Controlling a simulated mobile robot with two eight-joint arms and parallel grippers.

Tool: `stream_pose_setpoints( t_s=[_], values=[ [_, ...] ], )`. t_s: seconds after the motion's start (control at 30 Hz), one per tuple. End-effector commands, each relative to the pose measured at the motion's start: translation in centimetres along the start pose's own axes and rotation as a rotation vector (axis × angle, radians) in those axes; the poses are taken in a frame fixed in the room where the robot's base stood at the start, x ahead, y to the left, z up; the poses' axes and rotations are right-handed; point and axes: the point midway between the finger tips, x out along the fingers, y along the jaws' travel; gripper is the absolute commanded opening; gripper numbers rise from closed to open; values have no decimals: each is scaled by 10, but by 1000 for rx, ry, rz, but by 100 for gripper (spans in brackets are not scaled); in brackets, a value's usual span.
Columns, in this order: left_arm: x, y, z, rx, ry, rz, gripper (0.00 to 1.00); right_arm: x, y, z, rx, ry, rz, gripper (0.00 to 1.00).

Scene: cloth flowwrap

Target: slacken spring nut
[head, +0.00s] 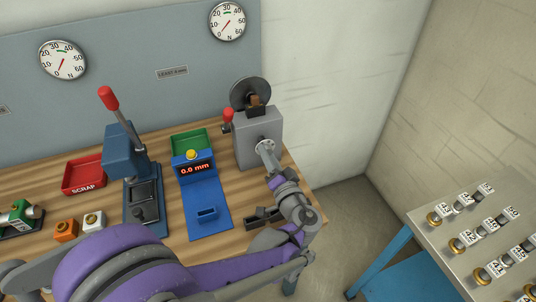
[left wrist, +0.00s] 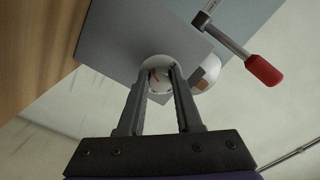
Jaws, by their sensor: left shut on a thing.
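The grey box-shaped machine (head: 258,135) stands at the right end of the wooden bench. A pale round knob-like part (head: 264,147), which I take for the spring nut, sits on its front face. My left gripper (head: 266,152) reaches up to it from below and is shut on it. My right gripper is not in view.
A red-handled lever (head: 228,118) and dark wheel (head: 250,93) are on the machine. Left of it stand a blue gauge reading 0.0 mm (head: 195,168), a green tray (head: 192,142), a lever press (head: 126,150) and a red SCRAP tray (head: 84,176). A rack of labelled parts (head: 480,240) stands at right.

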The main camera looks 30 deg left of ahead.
Motion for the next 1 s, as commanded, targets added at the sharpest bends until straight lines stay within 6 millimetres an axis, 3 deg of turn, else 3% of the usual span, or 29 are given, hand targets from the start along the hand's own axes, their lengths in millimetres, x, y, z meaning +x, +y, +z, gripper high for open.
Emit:
stream_pose_setpoints(
  t_s=[0.57, 0.6, 0.73, 1.0],
  values=[
    [0, 1, 0, -33, -1, 2, 0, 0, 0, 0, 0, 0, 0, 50],
    [0, 1, 0, -33, -1, 2, 37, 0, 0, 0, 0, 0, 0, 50],
    [0, 0, 0, -32, 0, 1, 61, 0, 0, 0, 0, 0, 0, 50],
    [0, 0, 0, -32, 0, 1, 64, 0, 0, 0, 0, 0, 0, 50]
  ],
)
